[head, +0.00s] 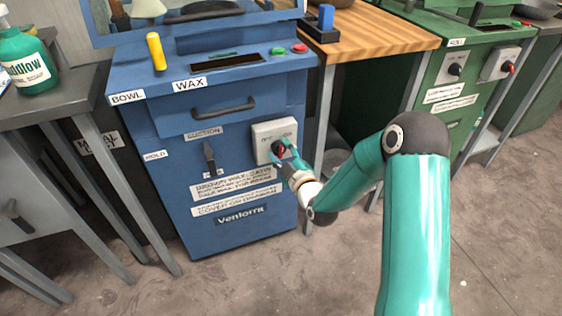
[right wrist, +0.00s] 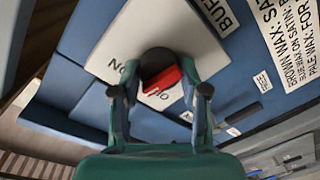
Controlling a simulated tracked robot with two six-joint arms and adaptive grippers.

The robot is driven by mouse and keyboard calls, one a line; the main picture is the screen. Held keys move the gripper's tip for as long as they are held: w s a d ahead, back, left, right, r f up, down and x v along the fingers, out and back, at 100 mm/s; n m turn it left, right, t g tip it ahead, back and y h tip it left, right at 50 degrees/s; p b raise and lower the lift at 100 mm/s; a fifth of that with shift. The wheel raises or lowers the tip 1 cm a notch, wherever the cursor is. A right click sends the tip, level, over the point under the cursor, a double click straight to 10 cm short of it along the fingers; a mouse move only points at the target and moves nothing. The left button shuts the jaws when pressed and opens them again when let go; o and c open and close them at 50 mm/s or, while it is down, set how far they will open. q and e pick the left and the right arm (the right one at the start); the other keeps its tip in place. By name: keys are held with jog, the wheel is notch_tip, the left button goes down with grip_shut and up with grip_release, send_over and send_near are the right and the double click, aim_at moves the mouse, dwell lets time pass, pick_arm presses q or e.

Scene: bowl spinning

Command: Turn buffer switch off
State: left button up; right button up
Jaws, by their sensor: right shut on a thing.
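A pale grey switch box (head: 262,137) with a red knob (head: 278,149) is on the front of a blue cabinet (head: 170,130). The box (right wrist: 160,35) and the red knob (right wrist: 162,81) on its dark round base show close up in the right wrist view, beside a label (right wrist: 215,14) starting "BUFF". My right gripper (head: 284,156) is at the box, shut on the red knob. In the wrist view, its two fingers stand on either side of the knob. I cannot tell which setting the knob points to. My left gripper is not in view.
A black lever (head: 209,157) and a drawer handle (head: 224,106) are left of the switch box. A wooden-topped bench (head: 385,35) is at the right, with a green machine (head: 470,95) beyond it. A green bottle (head: 27,55) stands on the grey table at the left.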

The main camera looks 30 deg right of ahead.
jog(key=n+b, duration=0.5)
jog(key=shift+a+f+g, duration=0.2)
jog(key=shift+f+g, duration=0.05)
jog(key=shift+g, duration=0.05)
jog(key=n+b, duration=0.2)
jog(key=shift+n+h, duration=0.3)
jog(key=shift+n, duration=0.1)
jog(key=shift+a+n+b, duration=0.1)
jog(key=shift+n+b, duration=0.7)
jog(key=shift+n, duration=0.4)
jog(key=o, duration=0.9)
jog(key=shift+o, duration=1.1)
jog(key=shift+r, duration=0.15)
